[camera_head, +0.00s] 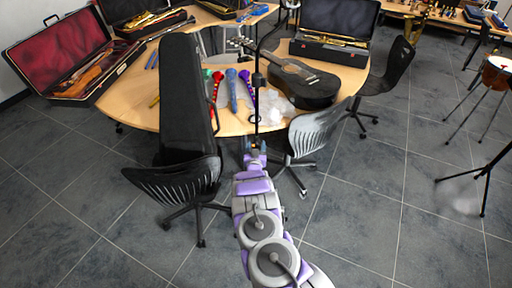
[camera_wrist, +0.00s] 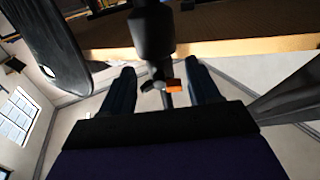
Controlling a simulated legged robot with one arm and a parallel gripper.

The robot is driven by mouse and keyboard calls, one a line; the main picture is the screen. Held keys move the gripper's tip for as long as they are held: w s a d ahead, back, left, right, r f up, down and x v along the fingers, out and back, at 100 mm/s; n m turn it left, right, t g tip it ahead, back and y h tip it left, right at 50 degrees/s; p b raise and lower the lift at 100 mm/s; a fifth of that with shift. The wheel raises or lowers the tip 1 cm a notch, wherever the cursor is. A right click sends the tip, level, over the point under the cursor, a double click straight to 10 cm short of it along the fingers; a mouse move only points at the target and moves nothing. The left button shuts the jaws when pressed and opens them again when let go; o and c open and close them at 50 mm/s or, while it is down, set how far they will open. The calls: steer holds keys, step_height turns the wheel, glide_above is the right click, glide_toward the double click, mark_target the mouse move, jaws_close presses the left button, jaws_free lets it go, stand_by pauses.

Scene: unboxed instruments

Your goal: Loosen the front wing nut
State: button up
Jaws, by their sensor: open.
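A thin black stand pole (camera_head: 257,105) rises in front of the table in the head view. In the wrist view, a thick dark cylinder of the stand (camera_wrist: 151,32) comes down from the top. Below it is a small orange piece with grey-black parts, which looks like the wing nut (camera_wrist: 174,85). My gripper (camera_wrist: 161,82) is open, with one dark finger on each side of this piece. I see no finger touching it. In the head view my gripper (camera_head: 252,147) is at the lower pole, and its fingertips are too small to make out.
A wooden table (camera_head: 226,125) holds a black guitar (camera_head: 302,82), coloured recorders (camera_head: 232,90) and instrument cases. Chairs stand to the left (camera_head: 180,185) and right (camera_head: 318,128) of my arm. A black case (camera_head: 184,95) leans at the table.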

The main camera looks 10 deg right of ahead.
steer(key=shift+c, duration=0.4)
steer(key=c, duration=0.9)
steer(key=shift+o, duration=0.2)
steer(key=shift+r+m, duration=0.15)
steer(key=shift+m, duration=1.65)
steer(key=o, duration=0.9)
steer(key=shift+o, duration=0.2)
steer(key=shift+s, duration=0.1)
steer(key=p+v, duration=0.4)
steer(key=v, duration=1.3)
steer(key=shift+a, duration=0.1)
